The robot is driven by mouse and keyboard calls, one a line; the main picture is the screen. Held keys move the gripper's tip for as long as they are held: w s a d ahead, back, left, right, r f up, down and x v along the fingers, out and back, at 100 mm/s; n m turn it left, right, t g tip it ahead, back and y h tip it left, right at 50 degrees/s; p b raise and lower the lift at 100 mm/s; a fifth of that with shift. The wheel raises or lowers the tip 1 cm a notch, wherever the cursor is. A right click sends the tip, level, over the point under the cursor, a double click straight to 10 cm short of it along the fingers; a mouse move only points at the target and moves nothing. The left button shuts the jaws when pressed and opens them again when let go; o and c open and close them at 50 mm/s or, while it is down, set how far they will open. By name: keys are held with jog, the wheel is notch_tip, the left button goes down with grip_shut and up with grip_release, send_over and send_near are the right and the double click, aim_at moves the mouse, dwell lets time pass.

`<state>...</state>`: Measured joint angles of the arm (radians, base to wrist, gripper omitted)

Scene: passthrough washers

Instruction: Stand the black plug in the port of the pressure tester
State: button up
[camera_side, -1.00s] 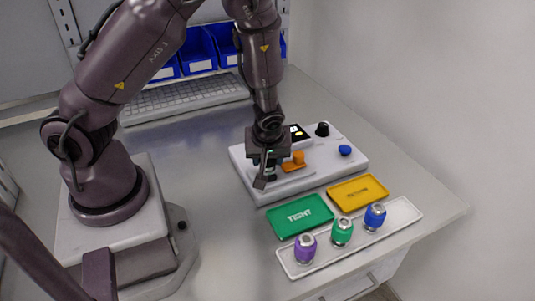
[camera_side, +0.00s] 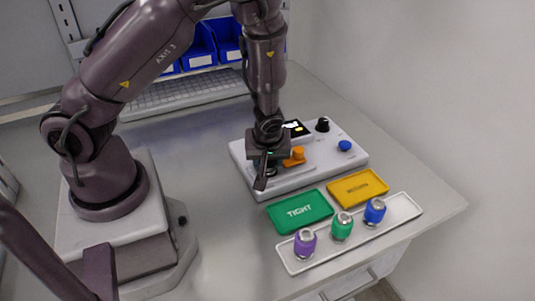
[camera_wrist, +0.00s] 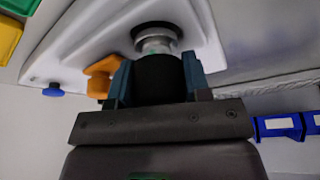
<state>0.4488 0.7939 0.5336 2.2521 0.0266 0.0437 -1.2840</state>
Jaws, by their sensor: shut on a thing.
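The black plug (camera_wrist: 160,80) is upright between the teal fingers of my gripper (camera_wrist: 157,66) in the wrist view. My gripper is shut on it. The plug's metallic end (camera_wrist: 155,43) lines up with the dark ring of the port (camera_wrist: 150,28) and appears at its mouth; how deep it sits I cannot tell. The white pressure tester (camera_side: 290,183) lies under my gripper (camera_side: 264,170) in the side view, where the gripper hides the plug and the port. An orange lever (camera_side: 295,156) stands right beside the gripper, and also shows in the wrist view (camera_wrist: 101,76).
The tester carries a black knob (camera_side: 322,125), a blue button (camera_side: 345,145) and a small screen (camera_side: 297,129). In front lie a green tray (camera_side: 284,222), a yellow tray (camera_side: 358,187) and a white tray (camera_side: 407,211) with purple, green and blue fittings. Blue bins (camera_side: 227,38) stand behind.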

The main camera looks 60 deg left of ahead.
jog(key=shift+f, duration=0.15)
dwell(0.6)
jog(key=o, duration=1.1)
jog(key=shift+c, duration=0.2)
jog(key=shift+w, duration=0.1)
jog(key=shift+w+d, duration=0.1)
jog(key=shift+o, duration=0.8)
jog(key=shift+r, duration=0.45)
jog(key=shift+o, duration=0.4)
jog(key=shift+s+r, duration=0.2)
jog(key=shift+r, duration=3.35)
